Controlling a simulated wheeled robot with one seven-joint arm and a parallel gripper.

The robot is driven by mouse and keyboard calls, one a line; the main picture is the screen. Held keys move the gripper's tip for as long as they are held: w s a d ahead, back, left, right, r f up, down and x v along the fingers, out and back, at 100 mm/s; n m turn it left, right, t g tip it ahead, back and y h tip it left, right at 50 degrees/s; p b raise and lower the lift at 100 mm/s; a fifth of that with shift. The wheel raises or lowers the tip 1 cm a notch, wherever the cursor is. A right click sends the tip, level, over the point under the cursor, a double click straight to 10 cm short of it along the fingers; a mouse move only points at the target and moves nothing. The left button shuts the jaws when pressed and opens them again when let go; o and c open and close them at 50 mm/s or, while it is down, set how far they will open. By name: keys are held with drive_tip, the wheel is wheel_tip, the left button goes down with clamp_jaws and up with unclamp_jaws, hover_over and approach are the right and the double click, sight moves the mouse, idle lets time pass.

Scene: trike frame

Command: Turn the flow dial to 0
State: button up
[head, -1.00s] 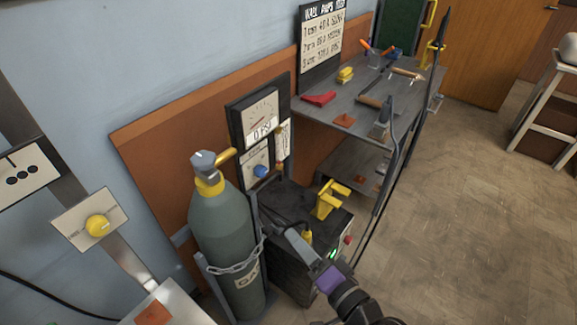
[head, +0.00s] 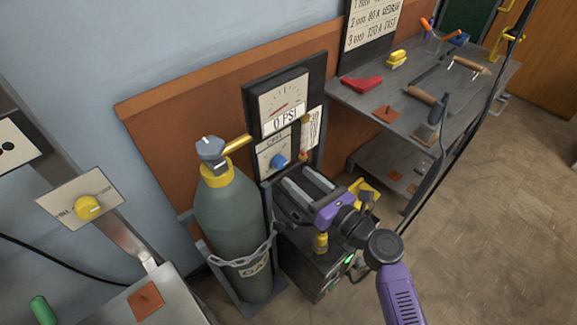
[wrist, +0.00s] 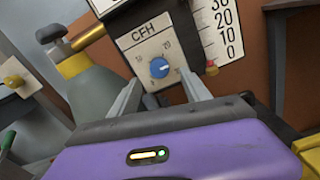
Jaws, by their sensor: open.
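The blue flow dial (head: 278,161) sits on a white CFH plate (head: 268,148) under the pressure gauge, and the gauge reads 0 PSI. In the wrist view the dial (wrist: 159,68) is straight ahead, between and beyond my fingers, with scale marks around it. A white pointer mark shows on its face. My gripper (head: 297,190) is open and empty, its two fingers pointing at the panel just below and in front of the dial. The fingers appear apart from the dial. A vertical scale (wrist: 218,30) marked 0 to 30 stands right of the dial.
A grey gas cylinder (head: 232,215) with a yellow collar and chain stands left of the panel. The dark machine (head: 310,262) is below my gripper. A tool bench (head: 440,100) is to the right. A yellow knob (head: 88,207) is on a plate at far left.

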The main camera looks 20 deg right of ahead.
sight(283, 165)
drive_tip(key=x, duration=0.5)
drive_tip(key=shift+w+a, duration=0.2)
drive_tip(key=shift+w, duration=0.1)
drive_tip(key=shift+c, duration=0.5)
clamp_jaws()
